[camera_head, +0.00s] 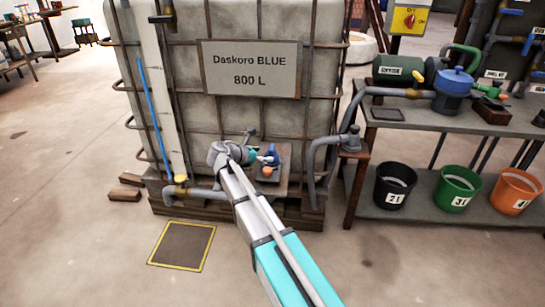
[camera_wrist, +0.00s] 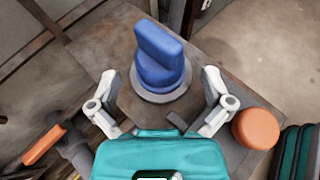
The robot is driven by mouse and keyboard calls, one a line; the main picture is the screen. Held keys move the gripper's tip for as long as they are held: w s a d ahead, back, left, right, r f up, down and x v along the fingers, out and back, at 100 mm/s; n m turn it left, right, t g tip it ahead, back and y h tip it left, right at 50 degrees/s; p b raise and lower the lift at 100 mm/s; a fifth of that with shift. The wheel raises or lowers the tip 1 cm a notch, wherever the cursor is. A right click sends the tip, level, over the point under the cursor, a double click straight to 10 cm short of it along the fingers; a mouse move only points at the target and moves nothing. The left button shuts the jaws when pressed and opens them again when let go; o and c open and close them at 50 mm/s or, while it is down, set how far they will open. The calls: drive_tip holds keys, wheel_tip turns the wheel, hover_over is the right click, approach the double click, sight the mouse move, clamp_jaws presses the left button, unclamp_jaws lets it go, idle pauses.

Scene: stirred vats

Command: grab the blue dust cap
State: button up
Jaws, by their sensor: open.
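The blue dust cap (camera_wrist: 161,66) is round with a raised grip bar across its top. In the wrist view it sits on a grey ring on a brown plate (camera_wrist: 215,36). My gripper (camera_wrist: 159,80) is open, with one finger to the left of the cap and one to the right, both apart from it. In the head view my gripper (camera_head: 258,154) is at the low front of the big tank, and a small bit of the blue cap (camera_head: 271,158) shows beside it. The gripper partly hides the cap there.
An orange round piece (camera_wrist: 256,129) lies right of the right finger. An orange-handled valve (camera_wrist: 47,143) is at lower left. The caged tank (camera_head: 230,125) stands behind my gripper; a grey bent pipe (camera_head: 318,165) rises to the right. Open floor lies in front.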

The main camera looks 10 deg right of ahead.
sight(272, 146)
drive_tip(key=shift+b+x, duration=0.55)
drive_tip(key=shift+x, duration=1.35)
drive_tip(key=shift+a, duration=0.1)
drive_tip(key=c, duration=1)
drive_tip(key=shift+r, duration=0.15)
wheel_tip(272, 146, up, 3)
drive_tip(key=p, duration=0.3)
drive_tip(key=s+a+r+p, duration=0.2)
drive_tip(key=s+r+p, duration=0.7)
drive_tip(key=s, duration=0.4)
drive_tip(key=shift+s+a+r+p, duration=0.3)
drive_tip(key=shift+s+a+p, duration=0.1)
drive_tip(key=shift+p, duration=0.15)
